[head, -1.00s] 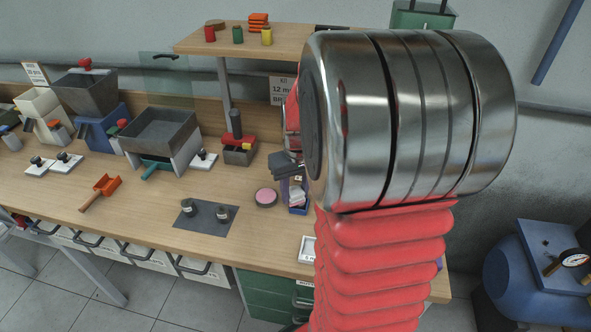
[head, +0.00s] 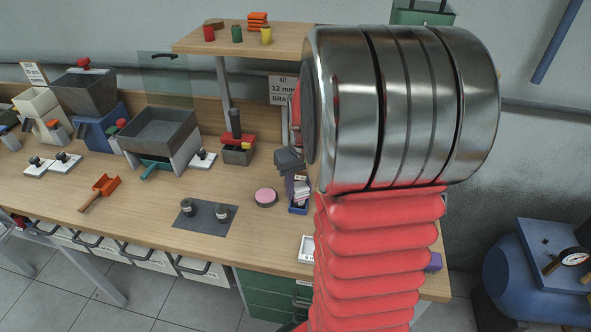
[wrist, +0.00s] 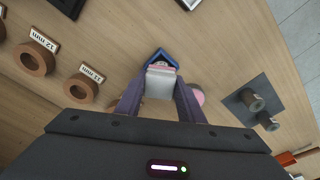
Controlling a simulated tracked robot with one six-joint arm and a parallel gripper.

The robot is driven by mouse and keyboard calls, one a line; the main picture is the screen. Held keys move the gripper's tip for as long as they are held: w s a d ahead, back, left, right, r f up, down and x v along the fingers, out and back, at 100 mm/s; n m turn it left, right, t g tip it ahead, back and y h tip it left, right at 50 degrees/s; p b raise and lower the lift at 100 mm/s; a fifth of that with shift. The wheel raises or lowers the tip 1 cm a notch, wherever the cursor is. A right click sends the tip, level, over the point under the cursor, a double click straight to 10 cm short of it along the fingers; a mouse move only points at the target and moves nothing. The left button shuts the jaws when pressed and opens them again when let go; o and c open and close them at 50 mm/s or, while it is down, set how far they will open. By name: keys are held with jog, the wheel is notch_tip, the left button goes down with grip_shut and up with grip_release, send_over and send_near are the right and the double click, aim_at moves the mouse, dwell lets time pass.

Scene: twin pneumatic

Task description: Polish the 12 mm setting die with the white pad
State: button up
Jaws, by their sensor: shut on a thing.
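My gripper (wrist: 163,84) has its two purple fingers closed on a white pad (wrist: 159,88), seen between them in the wrist view. The pad is over a small blue box (wrist: 154,56), with something pink and white inside. In the head view my gripper (head: 299,180) holds the pad just above the blue box (head: 298,209); I cannot tell if it is fully clear of it. Two metal dies (head: 188,206) (head: 222,213) stand upright on a dark grey mat (head: 203,228), left of my gripper. Their markings are too small to read.
A pink round pad (head: 265,197) lies between mat and box. Brown rings (wrist: 35,59) with size labels stand at the wrist view's left. A grey bin (head: 238,154) stands behind. An orange scoop (head: 100,191) lies left. My arm hides the bench's right side.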

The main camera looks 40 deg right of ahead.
aim_at(295, 191)
jog(key=shift+s+a+r, duration=0.1)
jog(key=shift+s+a, duration=0.15)
jog(key=shift+a, duration=0.8)
notch_tip(295, 191, up, 4)
jog(key=shift+r, duration=1.95)
jog(key=shift+f, duration=0.1)
jog(key=shift+f, duration=0.1)
